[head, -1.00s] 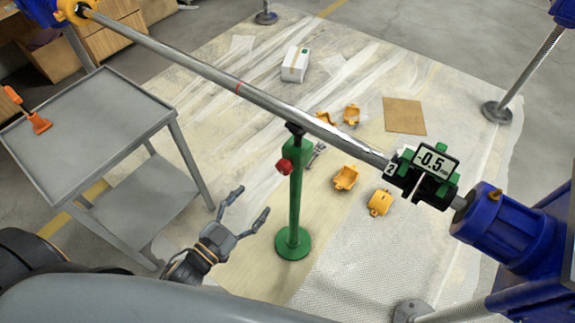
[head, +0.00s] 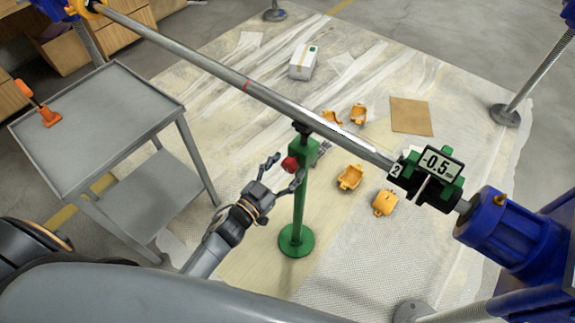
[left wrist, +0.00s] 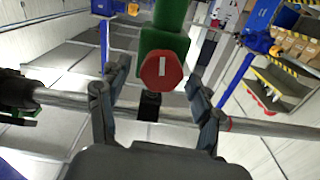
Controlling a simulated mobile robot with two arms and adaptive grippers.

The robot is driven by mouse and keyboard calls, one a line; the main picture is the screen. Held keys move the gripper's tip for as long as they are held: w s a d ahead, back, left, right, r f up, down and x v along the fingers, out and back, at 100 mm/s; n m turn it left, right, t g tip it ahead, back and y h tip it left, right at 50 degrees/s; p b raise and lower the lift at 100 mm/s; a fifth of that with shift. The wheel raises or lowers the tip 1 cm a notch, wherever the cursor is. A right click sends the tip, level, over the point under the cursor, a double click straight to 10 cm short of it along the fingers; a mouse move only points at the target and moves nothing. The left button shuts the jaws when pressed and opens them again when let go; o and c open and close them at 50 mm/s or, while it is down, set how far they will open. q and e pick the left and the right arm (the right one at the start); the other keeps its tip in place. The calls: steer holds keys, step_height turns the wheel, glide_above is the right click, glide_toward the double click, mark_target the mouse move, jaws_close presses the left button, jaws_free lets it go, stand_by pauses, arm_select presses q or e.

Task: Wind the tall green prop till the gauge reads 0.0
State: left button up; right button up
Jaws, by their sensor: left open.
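The tall green prop (head: 299,205) stands upright on a round base under the long grey shaft (head: 200,62). Its red knob (head: 290,164) faces my left gripper (head: 283,170). The gripper is open, with its fingers close to the knob. In the left wrist view the knob (left wrist: 161,70), with a white mark, shows between the spread fingers (left wrist: 158,95); I cannot tell if they touch it. The gauge (head: 440,164), on a green and black clamp at the shaft's right end, reads -0.5. My right gripper is not in view.
A grey cart (head: 95,125) with an orange tool (head: 45,110) stands at left. A white box (head: 303,62), several orange brackets (head: 349,178) and a brown board (head: 411,116) lie on the sheeted floor. A blue motor unit (head: 495,222) is at right.

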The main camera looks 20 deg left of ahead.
arm_select(q)
steer(key=shift+w+d, duration=0.15)
steer(key=shift+w, duration=0.25)
steer(key=shift+c, duration=0.4)
steer(key=c, duration=1.1)
steer(key=shift+o, duration=0.2)
steer(key=shift+m, duration=0.6)
steer(key=o, duration=1.1)
steer(key=shift+o, duration=0.2)
steer(key=v, duration=1.2)
